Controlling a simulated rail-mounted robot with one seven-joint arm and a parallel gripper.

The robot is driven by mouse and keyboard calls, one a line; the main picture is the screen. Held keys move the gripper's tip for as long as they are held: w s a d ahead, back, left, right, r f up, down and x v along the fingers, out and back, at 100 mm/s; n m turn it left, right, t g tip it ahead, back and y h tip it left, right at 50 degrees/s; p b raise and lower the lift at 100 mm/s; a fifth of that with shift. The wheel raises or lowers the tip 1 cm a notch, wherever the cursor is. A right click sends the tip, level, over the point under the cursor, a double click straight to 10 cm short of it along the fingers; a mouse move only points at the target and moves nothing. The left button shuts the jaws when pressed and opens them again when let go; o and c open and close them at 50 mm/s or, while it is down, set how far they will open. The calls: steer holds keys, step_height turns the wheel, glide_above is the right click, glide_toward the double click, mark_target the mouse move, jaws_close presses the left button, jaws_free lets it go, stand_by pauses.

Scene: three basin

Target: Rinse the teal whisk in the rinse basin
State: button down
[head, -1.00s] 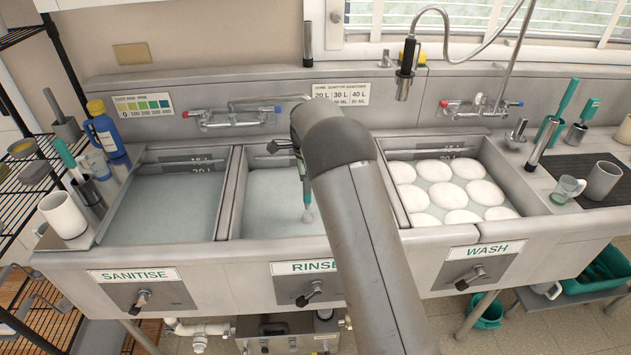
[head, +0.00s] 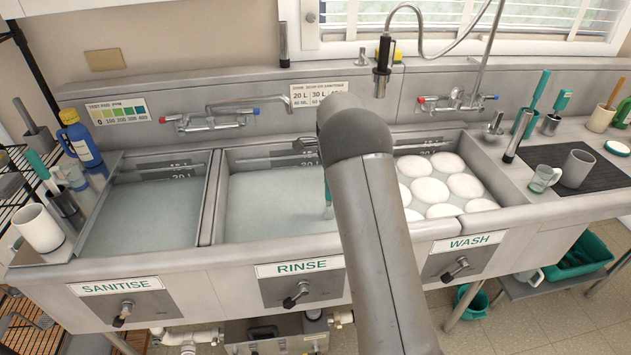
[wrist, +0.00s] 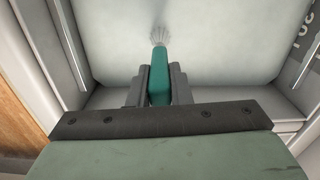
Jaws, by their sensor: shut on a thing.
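The teal whisk (head: 327,205) hangs head-down over the right part of the rinse basin (head: 262,205), just left of my arm in the head view. In the wrist view, my gripper (wrist: 159,84) is shut on its teal handle (wrist: 159,70). The pale wire head (wrist: 160,36) points away from the gripper towards the pale water. I cannot tell how far the wires are in the water.
The sanitise basin (head: 140,215) lies left, and the wash basin with white plates or suds (head: 440,190) lies right. Dividers separate them. A wall tap (head: 215,120) stands behind the rinse basin. A hanging sprayer (head: 382,68) is at back right.

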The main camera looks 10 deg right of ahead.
steer(key=shift+d, duration=0.2)
steer(key=a+p, duration=0.1)
steer(key=a, duration=1.1)
steer(key=shift+w+p, duration=0.3)
steer(key=shift+w, duration=0.05)
steer(key=d, duration=1.2)
steer(key=shift+s, duration=0.35)
